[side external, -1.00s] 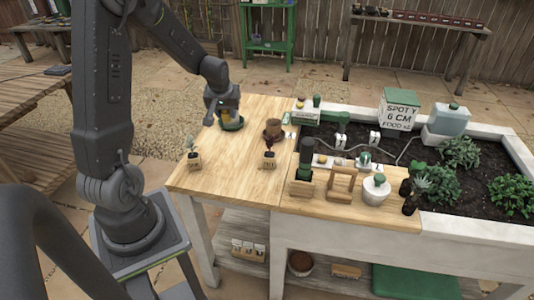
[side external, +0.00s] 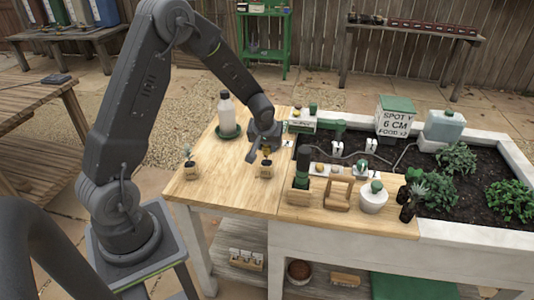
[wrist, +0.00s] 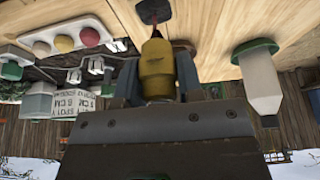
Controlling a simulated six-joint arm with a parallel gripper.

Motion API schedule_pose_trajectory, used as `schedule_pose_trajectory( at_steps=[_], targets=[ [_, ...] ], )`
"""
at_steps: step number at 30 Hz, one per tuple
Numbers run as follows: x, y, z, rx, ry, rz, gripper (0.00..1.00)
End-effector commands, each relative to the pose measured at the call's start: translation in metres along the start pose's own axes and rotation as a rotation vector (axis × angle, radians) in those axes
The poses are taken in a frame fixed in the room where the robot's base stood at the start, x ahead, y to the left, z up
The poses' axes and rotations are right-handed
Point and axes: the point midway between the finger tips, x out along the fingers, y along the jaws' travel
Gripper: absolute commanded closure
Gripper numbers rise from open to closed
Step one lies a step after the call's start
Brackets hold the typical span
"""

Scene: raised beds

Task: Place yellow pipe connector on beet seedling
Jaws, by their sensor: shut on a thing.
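The yellow pipe connector (wrist: 157,70) is held between the two fingers of my gripper (wrist: 158,60) in the wrist view. A little of its yellow shows at the fingertips in the side view (side external: 267,150). My gripper (side external: 262,150) is shut on it and points down, just above the beet seedling. The beet seedling (side external: 265,168) stands in a small wooden block on the light wooden table; its top is mostly hidden by the gripper. In the wrist view its dark block (wrist: 154,12) and reddish stem lie just beyond the connector.
Another seedling (side external: 191,168) stands at left. A dark green tool in a wooden holder (side external: 300,180), a wooden frame (side external: 338,193) and a white pot (side external: 374,197) stand at right.

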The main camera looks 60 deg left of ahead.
Motion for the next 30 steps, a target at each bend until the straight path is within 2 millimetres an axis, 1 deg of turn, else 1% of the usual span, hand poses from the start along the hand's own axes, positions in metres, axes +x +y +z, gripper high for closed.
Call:
schedule_pose_trajectory(
  at_steps=[3,6,9,19,20,27,28,30],
  targets=[
    [0.018,0.0,0.009,0.002,-0.006,-0.002,0.88],
    [0.029,0.0,0.013,0.003,-0.004,-0.001,0.88],
    [0.032,0.0,0.014,0.001,-0.002,0.0,0.88],
    [0.035,-0.001,0.015,0.001,-0.002,0.0,0.88],
    [0.035,-0.001,0.015,0.0,-0.002,0.0,0.65],
    [0.035,-0.001,0.015,0.0,-0.002,0.0,0.42],
    [0.035,-0.001,0.015,0.0,-0.002,0.0,0.4],
    [0.035,-0.001,0.015,0.0,-0.002,0.0,0.4]
  ],
)
